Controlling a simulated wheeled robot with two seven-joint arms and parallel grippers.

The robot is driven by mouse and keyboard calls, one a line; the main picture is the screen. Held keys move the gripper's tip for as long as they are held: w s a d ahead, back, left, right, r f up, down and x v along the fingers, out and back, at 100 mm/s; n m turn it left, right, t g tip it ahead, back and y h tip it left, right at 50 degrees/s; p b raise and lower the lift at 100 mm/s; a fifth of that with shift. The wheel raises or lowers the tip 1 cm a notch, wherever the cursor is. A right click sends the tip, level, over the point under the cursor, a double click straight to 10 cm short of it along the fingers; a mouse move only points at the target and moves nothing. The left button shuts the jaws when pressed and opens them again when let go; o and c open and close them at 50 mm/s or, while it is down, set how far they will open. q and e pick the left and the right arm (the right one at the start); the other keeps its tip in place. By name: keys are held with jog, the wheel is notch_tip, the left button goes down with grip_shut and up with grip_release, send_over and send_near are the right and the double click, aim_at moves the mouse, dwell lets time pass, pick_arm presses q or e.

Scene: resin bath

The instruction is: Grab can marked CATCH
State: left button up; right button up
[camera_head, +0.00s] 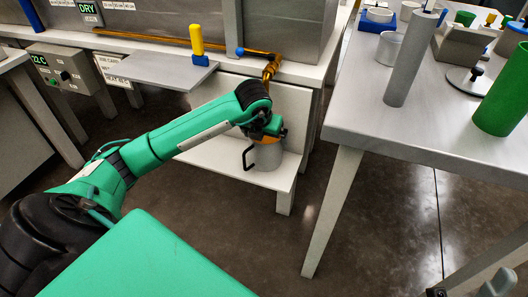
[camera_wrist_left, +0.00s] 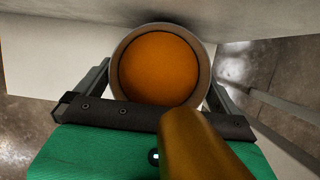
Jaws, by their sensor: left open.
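A grey can (camera_head: 265,163) with a dark side handle stands upright on a low white shelf under the bench. I see no readable CATCH mark on it. In the left wrist view the can's round rim (camera_wrist_left: 117,57) shows from above, with an orange surface inside. My left gripper (camera_head: 266,137) is at the top of the can. Its jaws are open, with one finger on each side of the can in the left wrist view. I cannot tell whether they touch it.
A copper pipe (camera_head: 271,68) comes down from the bench just above the can, and its end (camera_wrist_left: 200,150) is close in the left wrist view. The low shelf (camera_head: 222,157) has bare room left of the can. A grey table (camera_head: 370,128) with several objects stands at right.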

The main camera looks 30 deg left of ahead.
pick_arm(q)
jog(key=shift+f, duration=0.4)
jog(key=shift+c, duration=0.4)
jog(key=c, duration=1.5)
jog(key=shift+w+r, duration=0.1)
jog(key=shift+c, duration=1.2)
